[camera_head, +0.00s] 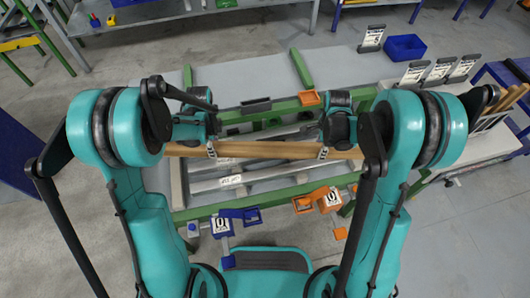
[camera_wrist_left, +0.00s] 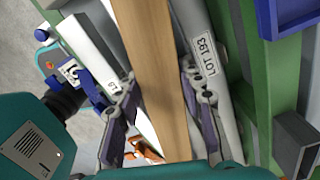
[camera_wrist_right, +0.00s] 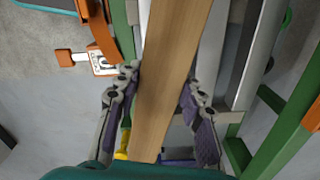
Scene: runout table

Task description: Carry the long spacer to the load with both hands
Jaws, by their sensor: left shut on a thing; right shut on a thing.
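The long spacer (camera_head: 262,150) is a light brown wooden beam lying level, left to right, across the green runout table (camera_head: 184,214) in the head view. My left gripper (camera_head: 211,150) is shut on it toward its left part. My right gripper (camera_head: 323,153) is shut on it toward its right part. The beam also runs between the fingers in the left wrist view (camera_wrist_left: 155,60) and the right wrist view (camera_wrist_right: 170,60). Grey metal bars (camera_head: 255,178), seemingly the load, lie beneath and beside it; one bar (camera_wrist_left: 203,60) has a LOT 193 label. The beam's height above them is unclear.
A blue clamp (camera_head: 240,214) and orange clamps (camera_head: 318,200) sit along the table's near edge. An orange block (camera_head: 309,98) is on the far rail. A blue bin (camera_head: 405,48) and label stands (camera_head: 412,73) are at the back right.

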